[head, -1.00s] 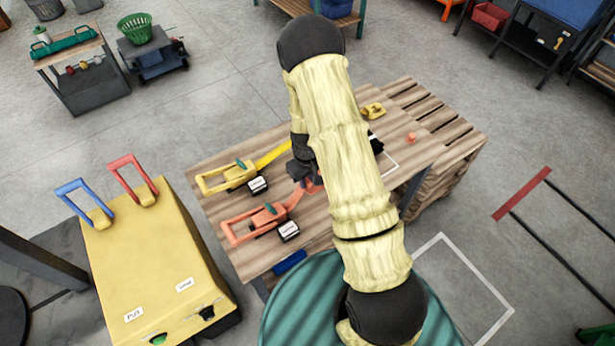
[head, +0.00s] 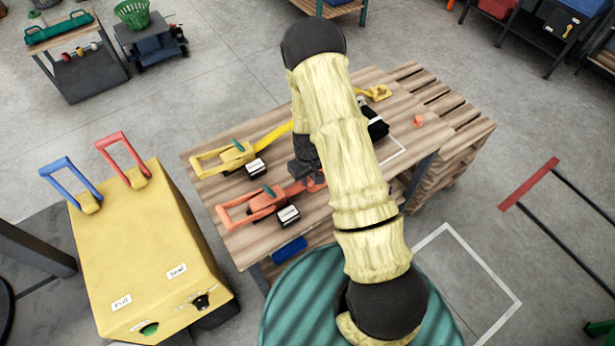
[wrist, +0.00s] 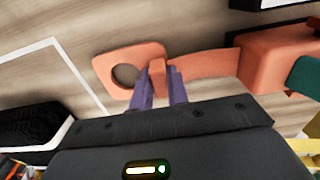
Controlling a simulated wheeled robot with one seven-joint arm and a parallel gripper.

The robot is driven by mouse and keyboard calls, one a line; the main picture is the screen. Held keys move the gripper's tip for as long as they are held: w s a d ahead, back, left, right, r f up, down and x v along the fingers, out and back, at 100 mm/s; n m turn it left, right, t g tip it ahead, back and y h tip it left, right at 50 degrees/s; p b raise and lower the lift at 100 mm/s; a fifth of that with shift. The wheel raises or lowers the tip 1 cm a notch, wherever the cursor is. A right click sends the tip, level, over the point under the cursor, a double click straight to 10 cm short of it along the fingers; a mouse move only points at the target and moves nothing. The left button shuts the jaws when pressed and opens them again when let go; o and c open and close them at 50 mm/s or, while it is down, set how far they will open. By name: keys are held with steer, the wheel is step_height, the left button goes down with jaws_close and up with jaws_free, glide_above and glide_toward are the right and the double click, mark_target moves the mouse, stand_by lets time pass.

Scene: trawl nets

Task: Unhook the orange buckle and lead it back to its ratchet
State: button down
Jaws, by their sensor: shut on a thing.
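The orange buckle (wrist: 106,64) is a flat plate with a round hole, seen at the centre left of the wrist view. My gripper (wrist: 160,88) is shut on its raised tab, with one purple finger on each side. An orange strap (wrist: 200,63) runs right from it to the orange ratchet (wrist: 275,68). In the head view the orange ratchet (head: 262,203) lies on the wooden table, with its handle to the left. My gripper (head: 308,176) is just right of it, and my arm partly hides the buckle there.
A yellow ratchet (head: 228,158) with a yellow strap lies behind the orange one. A yellow buckle (head: 378,92) and a small orange piece (head: 418,121) are at the table's right part. A black object (head: 377,126) lies beside a white outline. A yellow cabinet (head: 145,250) stands left.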

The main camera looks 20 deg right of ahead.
steer(key=c, duration=1.3)
jaws_free()
steer(key=shift+r, duration=0.1)
step_height(320, 180, up, 17)
steer(key=shift+r+b, duration=0.1)
steer(key=shift+b, duration=0.75)
steer(key=s+r+m+t, duration=0.1)
steer(key=s+r, duration=0.2)
steer(key=s, duration=0.1)
steer(key=s+r+m, duration=0.1)
steer(key=s+r, duration=0.1)
steer(key=s, duration=0.3)
steer(key=s+r+m+t, duration=0.1)
steer(key=s+r, duration=0.2)
steer(key=s, duration=0.2)
steer(key=shift+s+r+m+t, duration=0.2)
steer(key=shift+r+m+t, duration=0.1)
steer(key=shift+r, duration=0.05)
